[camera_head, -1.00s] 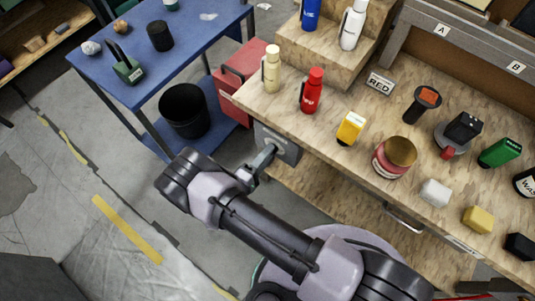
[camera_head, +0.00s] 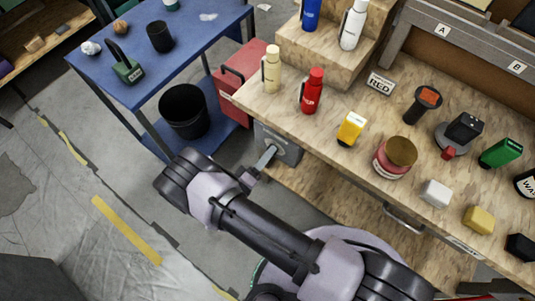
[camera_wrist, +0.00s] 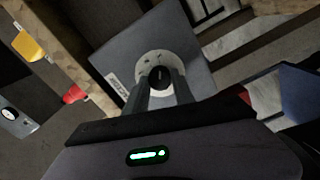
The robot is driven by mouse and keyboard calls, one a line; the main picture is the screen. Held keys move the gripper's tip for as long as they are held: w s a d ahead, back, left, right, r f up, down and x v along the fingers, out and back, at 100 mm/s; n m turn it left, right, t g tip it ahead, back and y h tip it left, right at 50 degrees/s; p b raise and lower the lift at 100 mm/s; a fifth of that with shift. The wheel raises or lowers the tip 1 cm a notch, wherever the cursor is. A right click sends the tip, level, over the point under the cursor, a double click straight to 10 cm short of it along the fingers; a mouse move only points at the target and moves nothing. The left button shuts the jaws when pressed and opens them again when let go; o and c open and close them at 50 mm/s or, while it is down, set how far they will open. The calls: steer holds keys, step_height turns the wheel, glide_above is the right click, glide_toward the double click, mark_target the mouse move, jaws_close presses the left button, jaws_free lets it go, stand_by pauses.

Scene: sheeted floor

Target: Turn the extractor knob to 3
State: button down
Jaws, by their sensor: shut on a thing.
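The extractor knob (camera_wrist: 160,77) is a small dark round knob on a pale round dial (camera_wrist: 172,59) set in a grey box. The grey box (camera_head: 288,152) is mounted on the side of the wooden workbench, under its top, in the head view. My gripper (camera_wrist: 166,88) reaches the knob from the front, with its two fingers on either side of it, shut on it. In the head view my gripper (camera_head: 266,158) meets the box face. The dial marks are too small to read, so I cannot tell the setting.
The workbench top (camera_head: 330,125) above holds a red bottle (camera_head: 312,91), a cream bottle (camera_head: 271,69) and several other items. A blue table (camera_head: 205,45) with a black bin (camera_head: 184,111) below stands to the left. The floor in front is open.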

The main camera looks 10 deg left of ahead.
steer(key=c, duration=1.1)
jaws_free()
steer(key=shift+o, duration=0.2)
steer(key=p+v, duration=0.2)
steer(key=v, duration=1.5)
steer(key=shift+s, duration=0.25)
